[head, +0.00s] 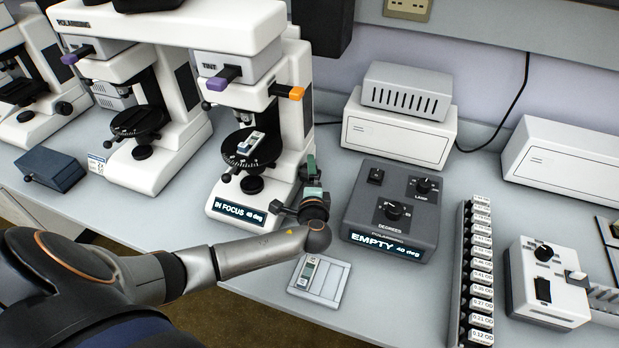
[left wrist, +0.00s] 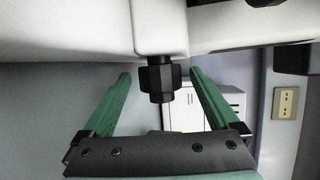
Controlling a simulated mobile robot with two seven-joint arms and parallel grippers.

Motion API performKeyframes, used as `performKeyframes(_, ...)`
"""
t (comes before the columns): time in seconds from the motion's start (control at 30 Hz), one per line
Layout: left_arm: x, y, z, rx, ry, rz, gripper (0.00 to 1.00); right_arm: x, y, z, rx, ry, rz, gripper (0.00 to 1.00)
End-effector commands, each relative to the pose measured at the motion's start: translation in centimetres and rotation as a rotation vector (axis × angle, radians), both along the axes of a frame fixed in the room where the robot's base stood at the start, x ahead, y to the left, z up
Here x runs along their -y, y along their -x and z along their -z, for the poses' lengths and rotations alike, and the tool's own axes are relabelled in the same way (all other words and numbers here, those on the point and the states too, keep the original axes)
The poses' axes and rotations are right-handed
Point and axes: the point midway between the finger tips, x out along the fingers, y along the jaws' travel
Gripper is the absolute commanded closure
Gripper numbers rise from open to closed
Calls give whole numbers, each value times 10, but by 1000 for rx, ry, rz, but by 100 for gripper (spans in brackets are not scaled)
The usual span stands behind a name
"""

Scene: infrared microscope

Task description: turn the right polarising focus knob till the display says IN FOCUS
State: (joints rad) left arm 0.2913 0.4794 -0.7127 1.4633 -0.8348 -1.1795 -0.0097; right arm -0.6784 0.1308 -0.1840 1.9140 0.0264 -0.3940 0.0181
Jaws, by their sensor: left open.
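The right polarising microscope (head: 262,105) is white with a round black stage. The display (head: 239,213) on its base reads IN FOCUS, followed by a degree figure. My left gripper (head: 311,172) is at the right side of its base, with green fingers. In the left wrist view the black focus knob (left wrist: 160,82) sticks out from the white body between the two open fingers of my left gripper (left wrist: 159,74). Gaps show on both sides of the knob, so the fingers appear apart from it. In the head view the knob is hidden. My right gripper is not in view.
A grey control box (head: 365,215) with dials and an EMPTY display stands to the right. A slide tray (head: 333,293) lies in front. Another microscope (head: 150,90) stands to the left. A row of labelled filters (head: 479,265) is farther right.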

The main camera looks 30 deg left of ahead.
Motion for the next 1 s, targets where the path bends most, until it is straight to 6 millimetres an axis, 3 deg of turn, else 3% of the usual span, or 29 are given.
performKeyframes(0.17,7,10,-2,-1,1,2,6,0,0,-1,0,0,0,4)
performKeyframes(0.7,67,89,-24,-2,2,0,6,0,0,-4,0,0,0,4)
performKeyframes(1.0,73,98,-28,-1,0,-1,6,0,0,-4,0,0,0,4)
